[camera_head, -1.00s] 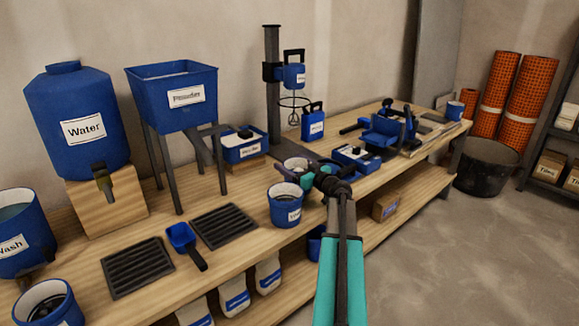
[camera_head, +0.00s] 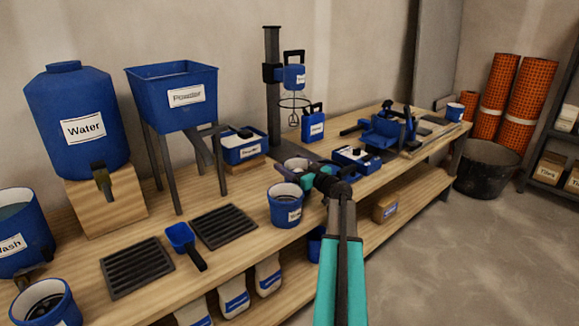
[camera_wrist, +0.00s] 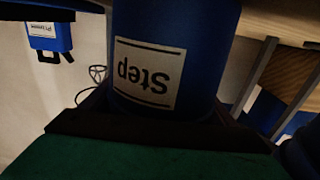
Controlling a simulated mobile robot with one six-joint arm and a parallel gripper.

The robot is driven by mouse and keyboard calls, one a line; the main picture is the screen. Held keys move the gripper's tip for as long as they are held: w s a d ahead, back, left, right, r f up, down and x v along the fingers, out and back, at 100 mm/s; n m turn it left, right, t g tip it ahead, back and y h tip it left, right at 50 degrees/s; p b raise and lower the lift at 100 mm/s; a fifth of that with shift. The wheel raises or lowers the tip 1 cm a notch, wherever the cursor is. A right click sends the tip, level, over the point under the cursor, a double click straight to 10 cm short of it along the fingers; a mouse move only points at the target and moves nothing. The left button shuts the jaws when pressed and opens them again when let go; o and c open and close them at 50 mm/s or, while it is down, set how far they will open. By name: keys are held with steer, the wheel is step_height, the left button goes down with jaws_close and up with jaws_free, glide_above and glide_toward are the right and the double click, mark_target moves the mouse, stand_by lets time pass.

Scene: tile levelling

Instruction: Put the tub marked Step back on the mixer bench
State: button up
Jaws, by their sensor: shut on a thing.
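The tub marked Step (camera_wrist: 160,55) is blue with a white label. In the wrist view it fills the middle, with its label upside down. My gripper (camera_wrist: 160,120) is shut on it. In the head view my gripper (camera_head: 303,176) is over the front part of the mixer bench (camera_head: 235,268). A blue tub with a partly readable label (camera_head: 284,207) shows there just below and left of the jaws. I cannot tell from that view whether it is the Step tub, or whether the held tub touches the bench.
The mixer stand (camera_head: 272,85) and a blue jug (camera_head: 313,124) stand behind the jaws. To the left are two dark grates (camera_head: 137,267), a blue scoop (camera_head: 182,240), the hopper (camera_head: 172,95) and the Water container (camera_head: 78,115). A blue box (camera_head: 356,160) lies to the right.

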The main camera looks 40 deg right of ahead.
steer(key=shift+s+a+f, duration=0.1)
steer(key=shift+f, duration=0.65)
steer(key=o, duration=2.1)
steer(key=shift+f, duration=0.1)
steer(key=shift+s, duration=0.2)
steer(key=s, duration=0.4)
steer(key=s+r, duration=0.1)
steer(key=s, duration=0.4)
steer(key=s+p, duration=0.1)
steer(key=s, duration=0.3)
steer(key=shift+s+a+r, duration=0.15)
steer(key=shift+a+r, duration=0.1)
steer(key=shift+a, duration=0.15)
